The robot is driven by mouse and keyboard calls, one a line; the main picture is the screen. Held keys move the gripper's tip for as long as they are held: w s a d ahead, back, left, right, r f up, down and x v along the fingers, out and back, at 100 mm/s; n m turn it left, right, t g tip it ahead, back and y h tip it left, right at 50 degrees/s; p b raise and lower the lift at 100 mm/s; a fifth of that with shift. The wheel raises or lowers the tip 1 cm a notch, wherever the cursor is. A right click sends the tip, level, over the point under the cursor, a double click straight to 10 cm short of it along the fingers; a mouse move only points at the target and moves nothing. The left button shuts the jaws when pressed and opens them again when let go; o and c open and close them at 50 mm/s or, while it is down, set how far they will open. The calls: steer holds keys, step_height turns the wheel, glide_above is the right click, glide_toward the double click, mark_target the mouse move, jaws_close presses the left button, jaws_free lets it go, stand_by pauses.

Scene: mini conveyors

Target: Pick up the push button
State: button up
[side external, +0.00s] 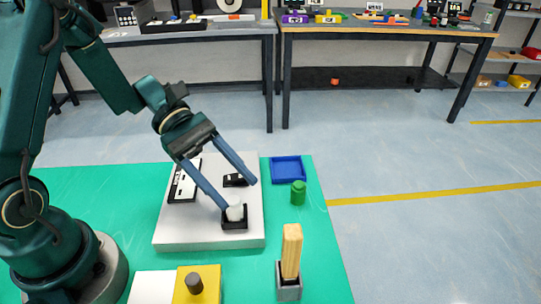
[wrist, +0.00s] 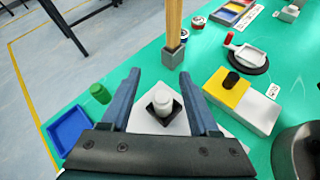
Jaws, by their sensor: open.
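My gripper (side external: 239,194) is open and points down over the white block (side external: 172,233). A white round-topped piece (side external: 235,212) stands in a black square holder (side external: 235,225) on that block. In the wrist view the white piece (wrist: 163,98) lies between the two blue fingers (wrist: 160,74), with a gap on each side. In the side view one fingertip overlaps it; I cannot tell whether they touch. A yellow block with a black knob (side external: 194,282) stands at the front, joined to or against a white box (side external: 151,287). I cannot tell for certain which is the push button.
The white block also bears a black-and-white panel (side external: 183,185) and a small black part (side external: 235,180). A blue tray (side external: 288,170), a green cylinder (side external: 298,193) and a tall wooden piece in a grey holder (side external: 289,283) stand to the right. The green mat (side external: 321,235) is clear between them.

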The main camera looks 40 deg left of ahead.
mark_target(238, 205)
steer(key=shift+a+f+n+h, duration=0.25)
steer(key=shift+f+n, duration=0.2)
steer(key=shift+f, duration=0.15)
steer(key=shift+a+f+n+h, duration=0.15)
steer(key=shift+a+f+n, duration=0.1)
steer(key=shift+f+n, duration=0.3)
steer(key=shift+s+f+t, duration=0.1)
steer(key=shift+f+t, duration=0.2)
steer(key=shift+f, duration=0.15)
steer(key=shift+x, duration=2.4)
steer(key=shift+c, duration=0.4)
jaws_close()
